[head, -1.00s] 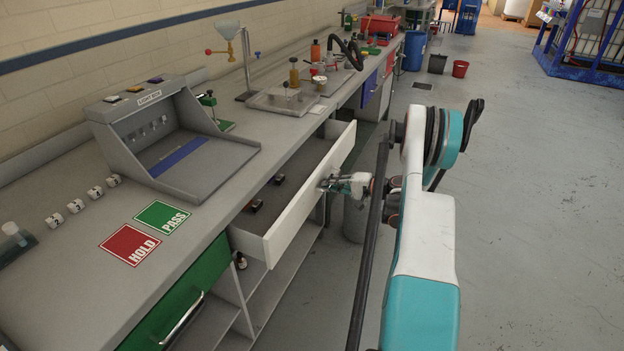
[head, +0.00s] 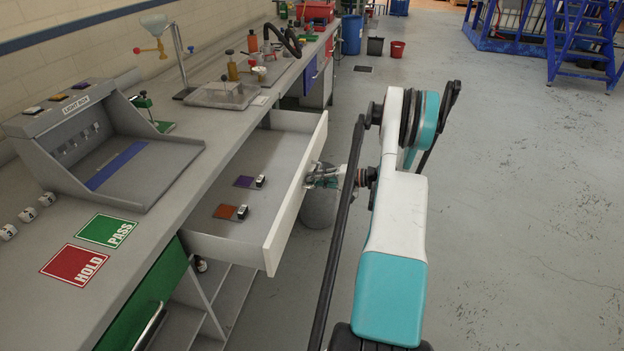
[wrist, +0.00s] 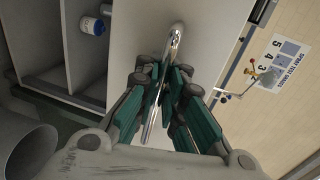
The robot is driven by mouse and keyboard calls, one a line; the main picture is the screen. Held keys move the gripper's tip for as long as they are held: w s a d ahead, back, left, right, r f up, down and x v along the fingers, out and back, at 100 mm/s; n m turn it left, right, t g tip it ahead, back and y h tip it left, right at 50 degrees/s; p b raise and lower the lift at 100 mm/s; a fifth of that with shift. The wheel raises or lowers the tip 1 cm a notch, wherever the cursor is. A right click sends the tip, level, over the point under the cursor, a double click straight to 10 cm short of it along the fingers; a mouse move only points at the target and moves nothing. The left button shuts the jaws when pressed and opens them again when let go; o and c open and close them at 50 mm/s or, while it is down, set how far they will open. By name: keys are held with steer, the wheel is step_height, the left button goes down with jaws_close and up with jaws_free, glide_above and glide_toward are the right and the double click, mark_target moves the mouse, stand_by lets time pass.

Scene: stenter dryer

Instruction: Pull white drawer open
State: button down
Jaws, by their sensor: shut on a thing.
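The white drawer (head: 284,214) stands pulled well out from under the grey counter in the head view. Inside it lie an orange square and a purple square (head: 244,181), each with a small dark block beside it. My gripper (head: 322,176) is at the outer face of the drawer front. In the wrist view the fingers of my gripper (wrist: 163,84) are shut around the metal bar handle (wrist: 173,50) on the drawer's white front (wrist: 205,30). The handle is hidden behind the gripper in the head view.
A light box (head: 100,140) and red HOLD and green PASS cards (head: 106,231) sit on the counter. A green drawer (head: 145,295) is shut at the near left. A grey bin (head: 319,208) stands behind my gripper. Open floor lies to the right.

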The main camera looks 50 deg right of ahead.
steer(key=shift+r, duration=0.1)
steer(key=c, duration=2)
jaws_free()
steer(key=shift+s+d, duration=0.1)
steer(key=v, duration=1.1)
steer(key=shift+s, duration=0.4)
steer(key=shift+d, duration=0.2)
